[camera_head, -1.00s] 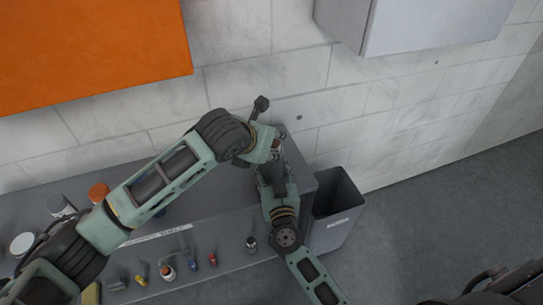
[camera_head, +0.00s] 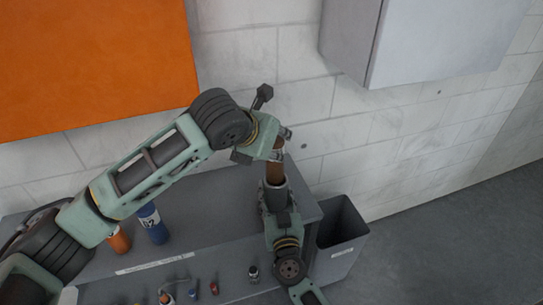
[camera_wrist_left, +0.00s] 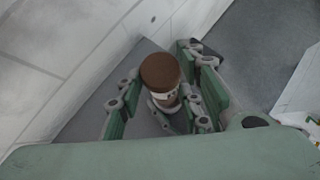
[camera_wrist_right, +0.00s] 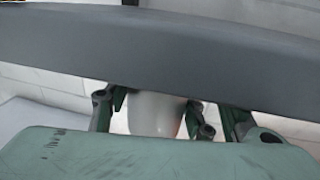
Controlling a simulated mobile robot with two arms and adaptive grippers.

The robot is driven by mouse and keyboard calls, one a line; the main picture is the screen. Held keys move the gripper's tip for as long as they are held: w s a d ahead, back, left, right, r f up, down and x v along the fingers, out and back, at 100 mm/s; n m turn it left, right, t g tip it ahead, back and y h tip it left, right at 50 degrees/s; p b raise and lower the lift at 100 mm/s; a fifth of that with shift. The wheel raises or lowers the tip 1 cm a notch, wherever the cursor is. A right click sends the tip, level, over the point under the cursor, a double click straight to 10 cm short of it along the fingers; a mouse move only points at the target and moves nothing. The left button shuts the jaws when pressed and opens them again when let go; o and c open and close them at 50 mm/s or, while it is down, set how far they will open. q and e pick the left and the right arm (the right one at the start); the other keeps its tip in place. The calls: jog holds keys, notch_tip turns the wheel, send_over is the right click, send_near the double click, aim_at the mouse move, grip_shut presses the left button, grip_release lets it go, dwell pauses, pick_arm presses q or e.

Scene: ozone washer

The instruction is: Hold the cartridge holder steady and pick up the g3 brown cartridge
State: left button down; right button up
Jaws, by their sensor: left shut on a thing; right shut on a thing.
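The brown cartridge (camera_head: 275,165) stands roughly upright between my two grippers in the head view. My left gripper (camera_head: 274,144) is shut on its upper part. In the left wrist view, the brown top (camera_wrist_left: 160,70) shows between the fingers, with a pale label below it. My right gripper (camera_head: 277,205) is shut on the holder from the front. In the right wrist view, a pale rounded body (camera_wrist_right: 155,112) sits between the fingers.
A blue labelled cartridge (camera_head: 152,224) and an orange one (camera_head: 118,240) stand on the grey bench (camera_head: 215,215) at left. Several small items line the lower ledge. A grey bin (camera_head: 337,240) stands right of the bench. Orange (camera_head: 95,65) and grey (camera_head: 425,40) cabinets hang above.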

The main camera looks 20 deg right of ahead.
pick_arm(q)
jog(key=shift+r, duration=0.3)
pick_arm(e)
jog(key=shift+f, duration=0.1)
pick_arm(q)
jog(key=shift+d, duration=0.1)
pick_arm(e)
jog(key=o, duration=1.4)
jog(key=shift+c, duration=0.2)
